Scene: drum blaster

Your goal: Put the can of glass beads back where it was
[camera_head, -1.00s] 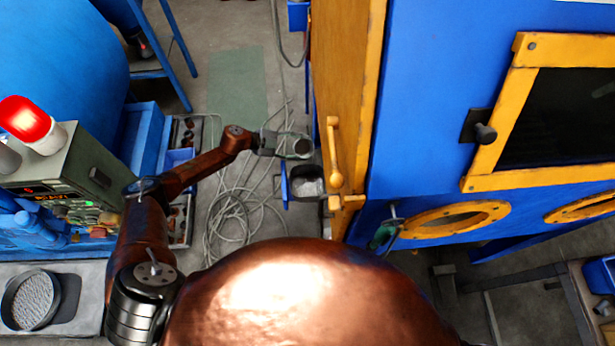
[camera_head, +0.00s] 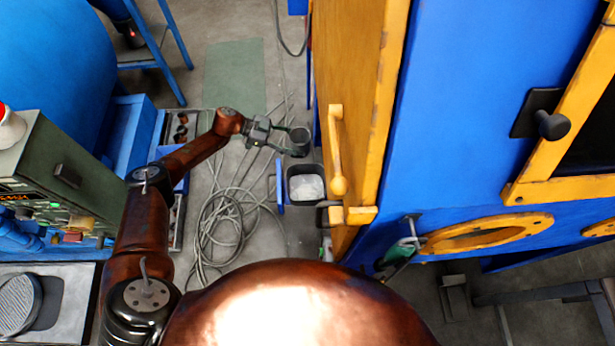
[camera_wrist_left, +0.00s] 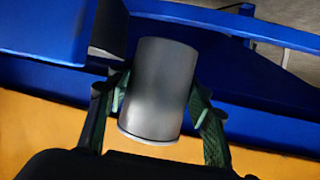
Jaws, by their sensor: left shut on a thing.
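A grey metal can (camera_head: 299,136) is held in my left gripper (camera_head: 288,138), out in front of the yellow-edged wooden door. In the left wrist view the same can (camera_wrist_left: 158,90) is a plain grey cylinder. Green padded fingers (camera_wrist_left: 160,105) close on it from both sides. From the head it is seen from above, and I cannot make out its contents. My right gripper is in neither view.
A dark bin (camera_head: 293,190) with pale contents stands just below the can in the picture. The open door (camera_head: 350,100) and blue cabinet (camera_head: 450,90) are to the right. A cable coil (camera_head: 222,222) lies on the floor. The green control box (camera_head: 60,165) stands left.

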